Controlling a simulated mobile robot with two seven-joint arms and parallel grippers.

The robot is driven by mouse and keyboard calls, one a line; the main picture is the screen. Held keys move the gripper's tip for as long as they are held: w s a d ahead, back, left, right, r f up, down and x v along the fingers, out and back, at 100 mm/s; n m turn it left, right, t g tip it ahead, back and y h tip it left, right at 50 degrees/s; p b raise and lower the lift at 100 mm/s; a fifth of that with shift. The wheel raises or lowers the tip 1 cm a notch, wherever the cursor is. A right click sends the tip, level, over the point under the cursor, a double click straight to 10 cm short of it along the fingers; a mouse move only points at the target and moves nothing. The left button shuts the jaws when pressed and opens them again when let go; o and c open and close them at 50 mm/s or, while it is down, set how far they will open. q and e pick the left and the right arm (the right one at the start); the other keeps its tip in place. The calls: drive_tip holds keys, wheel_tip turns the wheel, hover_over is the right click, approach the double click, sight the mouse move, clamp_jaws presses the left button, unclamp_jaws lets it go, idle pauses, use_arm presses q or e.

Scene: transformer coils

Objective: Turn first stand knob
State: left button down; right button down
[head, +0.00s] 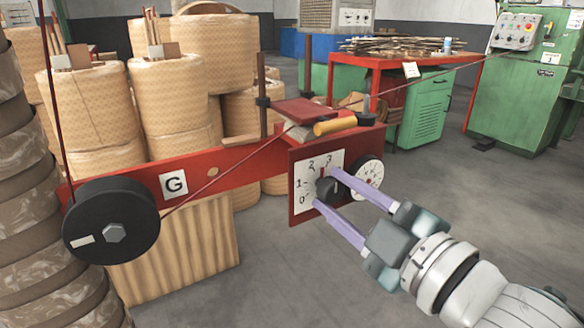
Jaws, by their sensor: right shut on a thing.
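The first stand's knob (328,189) is dark and round. It sits on a white dial plate (304,182) marked 0, 1, 2 and 3, fixed to a red panel at the end of the red stand arm (230,163). My right gripper (323,187) has its two purple fingers on either side of the knob and is shut on it. The fingers partly cover the knob, so its exact setting is hard to read. My left gripper is not in view.
A black pulley wheel (112,222) hangs at the stand's left end. A second round dial (369,176) is right of the knob. A yellow cylinder (335,125) lies above. A green machine (522,85) stands behind; the floor at right is clear.

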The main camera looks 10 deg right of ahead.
drive_tip(key=m+p, duration=0.1)
drive_tip(key=m, duration=0.2)
drive_tip(key=shift+r+m, duration=0.1)
drive_tip(key=shift+m, duration=0.2)
drive_tip(key=shift+m+p, duration=0.3)
drive_tip(key=shift+m, duration=0.2)
drive_tip(key=shift+c, duration=2.3)
unclamp_jaws()
